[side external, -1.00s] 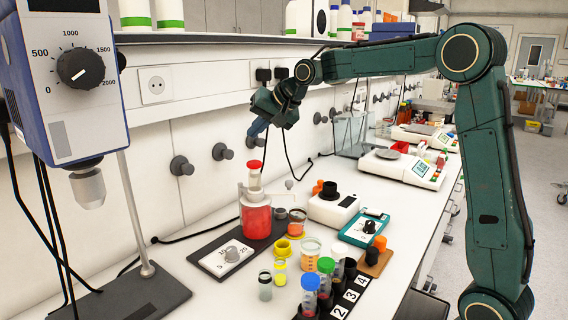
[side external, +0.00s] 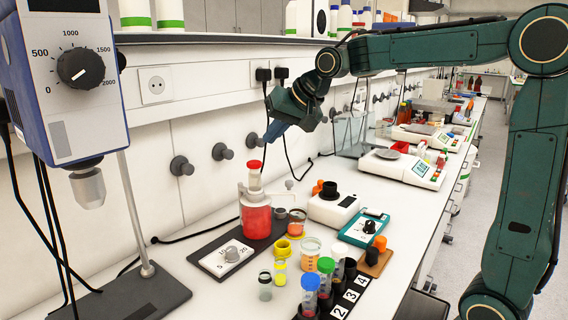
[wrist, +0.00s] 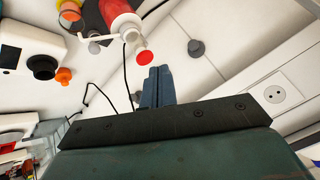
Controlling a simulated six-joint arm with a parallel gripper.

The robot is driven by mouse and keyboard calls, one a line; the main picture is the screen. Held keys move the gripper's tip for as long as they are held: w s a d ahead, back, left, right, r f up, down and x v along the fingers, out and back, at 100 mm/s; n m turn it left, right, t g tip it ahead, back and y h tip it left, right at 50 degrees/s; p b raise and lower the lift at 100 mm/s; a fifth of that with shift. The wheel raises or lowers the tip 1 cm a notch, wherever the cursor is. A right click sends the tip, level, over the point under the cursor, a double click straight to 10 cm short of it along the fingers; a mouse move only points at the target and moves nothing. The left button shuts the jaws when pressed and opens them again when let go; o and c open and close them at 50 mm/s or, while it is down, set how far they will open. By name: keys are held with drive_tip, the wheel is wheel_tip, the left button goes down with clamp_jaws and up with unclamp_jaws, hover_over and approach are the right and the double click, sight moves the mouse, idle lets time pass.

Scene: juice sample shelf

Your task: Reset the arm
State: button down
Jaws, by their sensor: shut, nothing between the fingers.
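My gripper (side external: 271,136) is the blue fingertips at the end of the green arm, pointing down and to the left above the bench by the wall. In the wrist view the two blue fingers (wrist: 157,88) lie side by side, closed, with nothing between them. Below it in the side view stands a dispenser bottle of red liquid (side external: 256,218) with a red cap (side external: 254,166). The gripper is apart from it. In the wrist view the red cap (wrist: 145,57) shows just beyond the fingertips.
Capped tubes (side external: 310,285) stand by a numbered black strip (side external: 349,297) at the front. A white device (side external: 333,207), a teal meter (side external: 362,229) and small jars stand nearby. A stirrer (side external: 70,75) is at left. An upper shelf (side external: 230,40) runs along the wall.

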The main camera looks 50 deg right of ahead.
drive_tip(key=s+a+f+n+g, duration=0.1)
drive_tip(key=s+f+n, duration=0.1)
drive_tip(key=s, duration=0.7)
drive_tip(key=s+a+f+n, duration=0.2)
drive_tip(key=s+f, duration=0.2)
drive_tip(key=s, duration=0.6)
drive_tip(key=s+a+f+n+g, duration=0.1)
drive_tip(key=s+a+f+n, duration=0.1)
drive_tip(key=s, duration=0.8)
drive_tip(key=shift+f+g+h, duration=0.3)
drive_tip(key=shift+f+h, duration=0.1)
drive_tip(key=shift+f, duration=0.05)
